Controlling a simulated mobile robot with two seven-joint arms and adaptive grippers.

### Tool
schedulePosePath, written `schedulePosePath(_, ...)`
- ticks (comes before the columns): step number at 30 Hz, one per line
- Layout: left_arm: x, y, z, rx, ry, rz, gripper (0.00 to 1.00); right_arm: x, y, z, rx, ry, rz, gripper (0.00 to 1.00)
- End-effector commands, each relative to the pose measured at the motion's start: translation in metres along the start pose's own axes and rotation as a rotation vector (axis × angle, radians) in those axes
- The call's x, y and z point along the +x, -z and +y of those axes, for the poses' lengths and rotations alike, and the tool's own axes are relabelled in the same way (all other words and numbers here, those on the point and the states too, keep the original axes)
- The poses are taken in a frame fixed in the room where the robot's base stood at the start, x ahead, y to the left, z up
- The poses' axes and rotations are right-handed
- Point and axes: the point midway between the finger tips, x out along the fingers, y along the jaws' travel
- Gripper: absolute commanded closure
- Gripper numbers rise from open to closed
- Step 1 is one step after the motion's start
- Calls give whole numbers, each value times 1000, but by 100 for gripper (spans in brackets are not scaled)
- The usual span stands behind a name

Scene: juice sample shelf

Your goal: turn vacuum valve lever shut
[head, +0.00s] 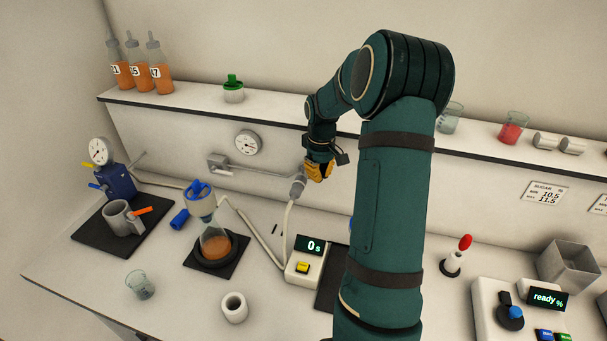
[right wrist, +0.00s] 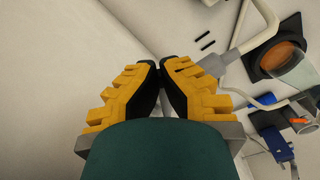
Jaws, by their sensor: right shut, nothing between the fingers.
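A grey pipe fitting (head: 297,187) sits at the end of the wall-mounted vacuum line, with a pale hose hanging from it. It also shows in the right wrist view (right wrist: 214,63), to the right of the fingertips. My right gripper (head: 318,172), with yellow fingers, is shut and empty close beside this fitting. Its fingertips (right wrist: 166,72) meet in the right wrist view with nothing between them. I cannot make out a separate lever on the fitting, and I cannot tell whether the gripper touches it. My left gripper is not in view.
A round gauge (head: 247,142) is on the wall above the line. Below stand a flask of orange liquid (head: 215,244), a timer box (head: 304,264), a glass beaker (head: 140,284) and a white cup (head: 234,307). A shelf (head: 190,117) with bottles runs behind my arm.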

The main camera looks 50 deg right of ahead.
Motion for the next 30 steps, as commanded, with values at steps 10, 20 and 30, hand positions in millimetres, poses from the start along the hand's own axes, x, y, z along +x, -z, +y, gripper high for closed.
schedulePosePath(10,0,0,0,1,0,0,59,5,-2,3,-141,6,-11,100)
schedulePosePath(20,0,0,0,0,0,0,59,5,-2,4,-166,6,-12,100)
schedulePosePath(30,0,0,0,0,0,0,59,4,-2,4,-165,5,-11,60)
